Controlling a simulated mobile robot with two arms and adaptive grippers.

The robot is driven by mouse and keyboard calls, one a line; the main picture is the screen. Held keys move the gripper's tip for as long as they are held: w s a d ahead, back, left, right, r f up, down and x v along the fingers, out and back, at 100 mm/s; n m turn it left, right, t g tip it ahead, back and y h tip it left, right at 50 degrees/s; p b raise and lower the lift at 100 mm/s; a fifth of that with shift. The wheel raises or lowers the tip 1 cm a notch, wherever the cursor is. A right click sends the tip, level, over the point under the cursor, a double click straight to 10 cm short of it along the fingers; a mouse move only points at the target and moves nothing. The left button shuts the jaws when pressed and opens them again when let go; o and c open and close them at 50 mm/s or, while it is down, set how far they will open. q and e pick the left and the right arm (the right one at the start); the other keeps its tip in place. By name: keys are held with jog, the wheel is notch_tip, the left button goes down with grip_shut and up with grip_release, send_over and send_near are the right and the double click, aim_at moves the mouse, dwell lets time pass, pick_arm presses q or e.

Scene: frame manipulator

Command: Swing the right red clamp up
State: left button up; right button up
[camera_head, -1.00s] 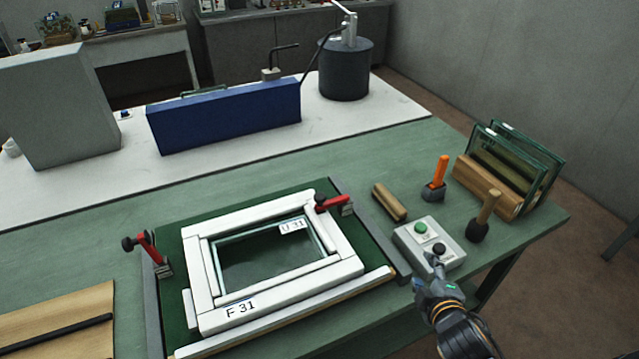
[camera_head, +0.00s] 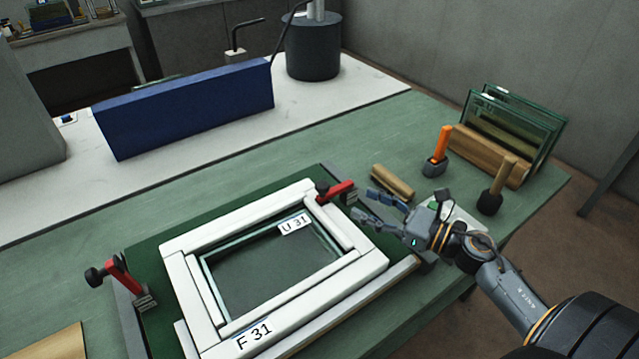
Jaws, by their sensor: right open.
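The right red clamp (camera_head: 340,189) is at the far right corner of the white frame (camera_head: 193,309). Its red arm lies low, with a black knob end over the frame's corner. My right gripper (camera_head: 372,207) is open and empty, its fingers pointing left, just right of and in front of this clamp; I cannot tell if it touches. The left red clamp (camera_head: 122,277) stands at the frame's left side, its arm tilted up to the left. A glass pane (camera_head: 270,275) with a "U 31" label lies inside the frame. My left gripper is not in view.
My right arm partly hides a grey button box (camera_head: 462,216). A blue block (camera_head: 185,110) is at the back.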

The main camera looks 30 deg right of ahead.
aim_at(327, 186)
jog(key=p+x, duration=0.3)
jog(key=x, duration=0.7)
jog(key=shift+w+a+r, duration=0.1)
jog(key=shift+w+a, duration=0.05)
jog(key=shift+w, duration=0.1)
jog(key=shift+w+a+p, duration=0.2)
jog(key=shift+w+p, duration=0.1)
jog(key=shift+w+a, duration=0.2)
jog(key=shift+w, duration=0.15)
jog(key=shift+c, duration=0.4)
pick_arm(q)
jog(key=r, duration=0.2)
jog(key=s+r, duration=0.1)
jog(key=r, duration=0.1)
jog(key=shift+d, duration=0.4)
pick_arm(e)
grip_shut()
